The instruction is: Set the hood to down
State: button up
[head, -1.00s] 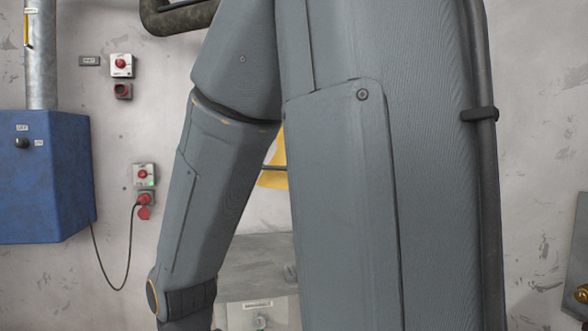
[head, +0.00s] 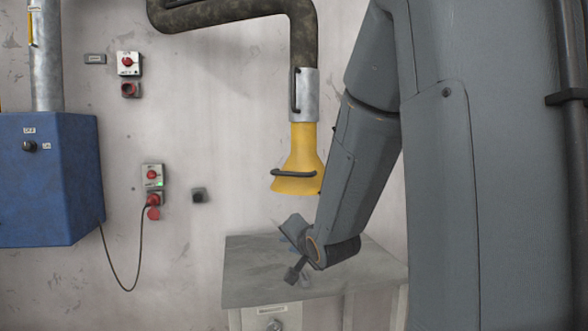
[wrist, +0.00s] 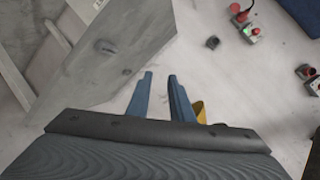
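The yellow hood (head: 297,160) hangs from a grey metal collar (head: 305,95) on a dark bent duct. A dark bar handle (head: 293,173) crosses its lower part. In the wrist view only a small yellow piece of the hood (wrist: 199,111) shows beside the right finger. My gripper (wrist: 161,76) is open, with two blue fingers apart and nothing between them. In the head view my gripper (head: 291,275) is below the hood, over the grey cabinet top, and apart from the hood.
A grey cabinet (head: 245,289) stands against the wall below the hood. A blue box (head: 48,180) with a dark knob is at the left, with a cable to a red plug. Switch boxes (head: 128,64) are on the wall.

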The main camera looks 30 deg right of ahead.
aim_at(294, 175)
jog(key=d+r+m+t+p, duration=0.1)
jog(key=d+r+m+t, duration=0.15)
jog(key=r, duration=0.55)
jog(key=d+r+m+t+p, duration=0.1)
jog(key=d+r+m+t, duration=0.1)
jog(key=r+t, duration=0.35)
jog(key=shift+g+y, duration=0.5)
jog(key=shift+g, duration=0.3)
jog(key=w+r, duration=0.1)
jog(key=w, duration=0.2)
jog(key=w+r+p, duration=0.1)
jog(key=w, duration=0.1)
jog(key=w+r, duration=0.1)
jog(key=w, duration=0.2)
jog(key=shift+w+d, duration=0.2)
jog(key=shift+w, duration=0.1)
jog(key=shift+c, duration=0.4)
grip_shut()
